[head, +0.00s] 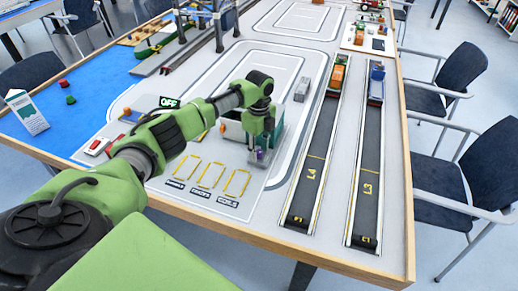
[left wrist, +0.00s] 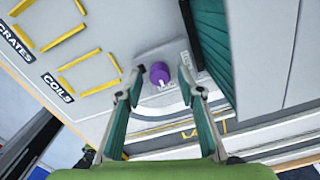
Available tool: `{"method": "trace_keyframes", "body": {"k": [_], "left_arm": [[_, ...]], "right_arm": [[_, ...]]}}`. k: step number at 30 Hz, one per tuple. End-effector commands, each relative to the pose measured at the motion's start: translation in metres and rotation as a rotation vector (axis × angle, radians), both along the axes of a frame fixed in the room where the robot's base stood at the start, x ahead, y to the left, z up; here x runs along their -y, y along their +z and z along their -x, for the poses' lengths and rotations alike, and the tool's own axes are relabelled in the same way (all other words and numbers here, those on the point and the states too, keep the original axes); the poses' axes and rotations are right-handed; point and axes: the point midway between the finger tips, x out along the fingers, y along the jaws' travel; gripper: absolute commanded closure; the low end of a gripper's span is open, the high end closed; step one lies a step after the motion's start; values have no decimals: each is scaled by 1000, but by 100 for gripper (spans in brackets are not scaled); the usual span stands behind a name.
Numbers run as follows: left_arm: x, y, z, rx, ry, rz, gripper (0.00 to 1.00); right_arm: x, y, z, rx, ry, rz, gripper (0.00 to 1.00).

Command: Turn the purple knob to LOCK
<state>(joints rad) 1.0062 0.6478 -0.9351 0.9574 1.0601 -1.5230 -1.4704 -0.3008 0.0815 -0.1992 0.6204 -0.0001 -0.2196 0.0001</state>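The purple knob (left wrist: 159,74) sits on a light grey plate (left wrist: 148,55) in the left wrist view. A small pale mark shows at its lower edge. Lettering on the plate, right of the knob, is too small and partly hidden to read. My left gripper (left wrist: 160,90) is open, with one finger on each side of the knob and gaps between. I cannot tell how far above the plate the fingertips are. In the head view my left gripper (head: 258,138) points down over the plate and mostly hides the knob. My right gripper is not in view.
Yellow-outlined bays (head: 211,176) lie left of the plate. Two dark lanes (head: 310,165) with toy trucks run along the right. The wooden table edge (head: 300,244) is at the front.

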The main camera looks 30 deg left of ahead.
Motion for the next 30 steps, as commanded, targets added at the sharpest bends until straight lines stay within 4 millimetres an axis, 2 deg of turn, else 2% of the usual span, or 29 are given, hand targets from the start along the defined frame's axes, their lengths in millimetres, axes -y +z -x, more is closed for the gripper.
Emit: {"method": "trace_keyframes", "body": {"k": [1,5,17,23,30], "left_arm": [[0,0,0,0,0,0,67],[0,0,0,0,0,0,100],[0,2,0,-2,39,0,100],[0,4,0,-2,147,1,100],[1,4,0,-3,356,2,100]], "right_arm": [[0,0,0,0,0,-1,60],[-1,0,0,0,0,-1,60],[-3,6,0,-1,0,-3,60],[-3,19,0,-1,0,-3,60],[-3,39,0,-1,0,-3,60]]}}
